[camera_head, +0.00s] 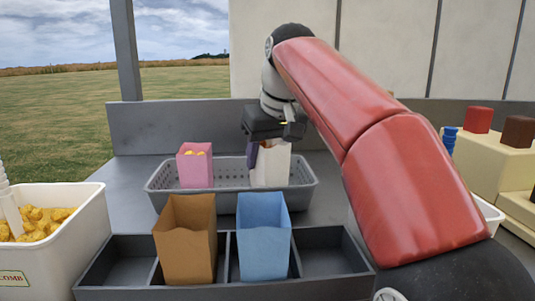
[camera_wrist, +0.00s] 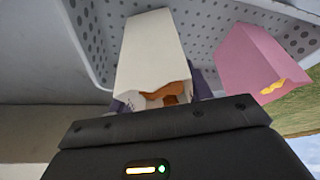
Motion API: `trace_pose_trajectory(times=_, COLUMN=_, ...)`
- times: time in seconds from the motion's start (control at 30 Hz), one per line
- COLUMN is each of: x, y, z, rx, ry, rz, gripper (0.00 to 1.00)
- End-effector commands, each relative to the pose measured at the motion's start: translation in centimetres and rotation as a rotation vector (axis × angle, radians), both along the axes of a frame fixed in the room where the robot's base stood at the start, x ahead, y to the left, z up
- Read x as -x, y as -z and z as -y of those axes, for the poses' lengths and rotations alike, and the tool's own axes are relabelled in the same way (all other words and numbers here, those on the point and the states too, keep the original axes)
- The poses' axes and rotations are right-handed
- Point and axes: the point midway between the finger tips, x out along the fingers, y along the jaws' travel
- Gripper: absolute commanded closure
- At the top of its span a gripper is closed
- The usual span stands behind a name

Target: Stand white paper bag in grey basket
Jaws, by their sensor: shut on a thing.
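The white paper bag (camera_head: 271,166) is upright at the right part of the grey basket (camera_head: 164,202) in the head view. My gripper (camera_head: 270,142) is shut on its upper part from above. In the wrist view the white bag (camera_wrist: 150,50) is between my fingers, with orange-brown pieces showing in its mouth. The perforated basket (camera_wrist: 205,22) is around and beyond it. The bag's base is hidden behind the basket's front wall, so I cannot tell whether it touches the basket floor.
A pink bag (camera_head: 194,168) stands in the basket's left part. In front, a dark divided tray (camera_head: 120,262) holds a brown bag (camera_head: 186,240) and a blue bag (camera_head: 263,238). A white tub (camera_head: 75,240) of yellow pieces is at left. Cream blocks (camera_head: 490,165) stand at right.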

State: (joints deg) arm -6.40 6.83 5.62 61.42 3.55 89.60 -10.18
Motion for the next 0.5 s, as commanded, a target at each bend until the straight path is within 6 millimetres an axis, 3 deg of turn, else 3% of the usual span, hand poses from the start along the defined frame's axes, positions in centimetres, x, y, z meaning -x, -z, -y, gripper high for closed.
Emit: trace_pose_trajectory(times=0.5, x=0.02, y=0.96, z=0.01, rx=0.000, ry=0.000, rz=-0.001, gripper=0.82)
